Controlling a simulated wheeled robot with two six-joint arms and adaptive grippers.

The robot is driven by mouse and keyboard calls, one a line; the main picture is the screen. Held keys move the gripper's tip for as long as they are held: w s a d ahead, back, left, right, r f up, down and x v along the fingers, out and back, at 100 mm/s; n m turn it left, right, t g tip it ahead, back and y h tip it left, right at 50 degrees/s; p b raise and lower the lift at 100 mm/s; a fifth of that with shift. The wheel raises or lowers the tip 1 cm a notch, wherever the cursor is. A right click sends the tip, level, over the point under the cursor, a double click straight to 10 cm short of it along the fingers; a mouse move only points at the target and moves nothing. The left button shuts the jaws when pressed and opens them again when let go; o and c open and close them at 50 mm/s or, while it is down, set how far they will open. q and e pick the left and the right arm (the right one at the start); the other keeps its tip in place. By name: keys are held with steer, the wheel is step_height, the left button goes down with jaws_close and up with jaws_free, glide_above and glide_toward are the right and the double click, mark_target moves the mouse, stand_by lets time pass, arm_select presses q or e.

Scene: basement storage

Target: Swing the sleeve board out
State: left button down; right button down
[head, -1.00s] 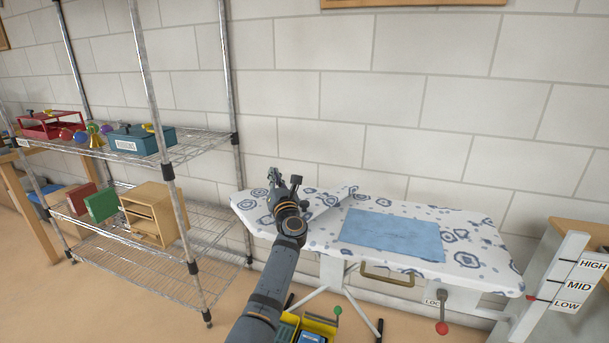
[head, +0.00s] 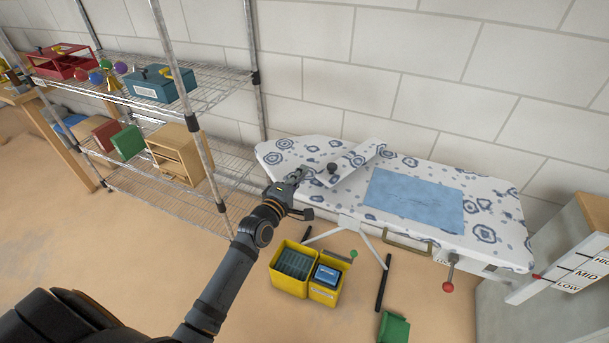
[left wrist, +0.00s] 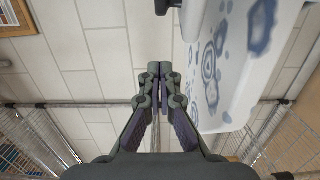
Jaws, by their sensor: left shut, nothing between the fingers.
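The sleeve board (head: 353,161) is a narrow white patterned board on the ironing board (head: 483,205), lying at a slant across its left part. A dark round knob (head: 332,168) stands near its left end. My left gripper (head: 300,174) is shut and empty at the ironing board's front left edge, a little left of the knob and apart from it. In the left wrist view the closed fingertips (left wrist: 160,68) point towards a dark rounded part (left wrist: 167,5) at the top edge, with the patterned ironing board (left wrist: 228,60) to the right. My right gripper is out of view.
A blue cloth (head: 415,201) lies on the ironing board. A wire shelf (head: 232,180) stands close on the left. A yellow bin (head: 290,275) is on the floor below, with a green object (head: 393,328) nearby. A red-tipped lever (head: 449,272) hangs at the front right.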

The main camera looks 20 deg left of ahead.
mark_target(321, 172)
arm_select(q)
steer(key=w, duration=0.2)
steer(key=w+b, duration=0.1)
steer(key=w, duration=0.3)
steer(key=shift+d+f, duration=0.15)
steer(key=shift+d, duration=0.2)
steer(key=d, duration=0.2)
steer(key=shift+s+d, duration=0.2)
steer(key=shift+d, duration=0.2)
steer(key=shift+s+d, duration=0.3)
steer(key=shift+d, duration=0.15)
